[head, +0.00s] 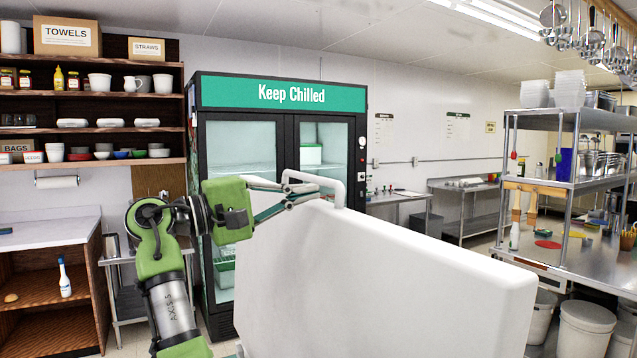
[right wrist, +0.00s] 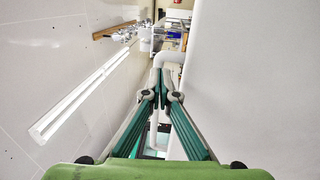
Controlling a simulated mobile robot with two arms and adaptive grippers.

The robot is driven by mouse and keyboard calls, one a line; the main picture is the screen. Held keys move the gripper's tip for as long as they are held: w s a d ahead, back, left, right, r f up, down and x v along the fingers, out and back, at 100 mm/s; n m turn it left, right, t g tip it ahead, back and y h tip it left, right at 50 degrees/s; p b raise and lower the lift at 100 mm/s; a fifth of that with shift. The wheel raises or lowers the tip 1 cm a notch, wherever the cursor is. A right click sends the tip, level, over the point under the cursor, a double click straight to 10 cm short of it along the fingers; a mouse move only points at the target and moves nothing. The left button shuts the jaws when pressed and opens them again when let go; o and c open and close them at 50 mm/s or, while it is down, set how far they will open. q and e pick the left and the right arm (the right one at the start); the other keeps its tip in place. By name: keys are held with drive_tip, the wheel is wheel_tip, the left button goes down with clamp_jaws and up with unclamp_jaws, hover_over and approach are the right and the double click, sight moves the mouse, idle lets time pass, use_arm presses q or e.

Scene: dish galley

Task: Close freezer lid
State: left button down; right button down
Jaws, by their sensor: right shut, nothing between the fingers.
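The freezer lid (head: 390,275) is a thick white slab standing raised, and it fills the lower middle of the head view. Its pale bar handle (head: 338,190) sticks out along the upper left edge. In the right wrist view the lid (right wrist: 250,90) is a plain grey-white face on the right, with the handle (right wrist: 172,58) bending out from it. My right gripper (head: 316,196) is shut and empty, with its fingertips close beside the handle; I cannot tell whether they touch. Its fingers also show in the right wrist view (right wrist: 162,85). The freezer body is mostly hidden. My left gripper is not in view.
A glass-door cooler (head: 282,96) marked "Keep Chilled" stands behind the lid. Wooden shelves (head: 95,130) with cups and boxes are at the left. A steel table (head: 575,262) with a rack and white bins (head: 585,325) underneath stands at the right.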

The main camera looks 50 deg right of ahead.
sight(333, 186)
drive_tip(key=shift+p+x, duration=0.35)
drive_tip(key=shift+x, duration=0.75)
drive_tip(key=shift+s+d+r, duration=0.15)
drive_tip(key=shift+d, duration=0.2)
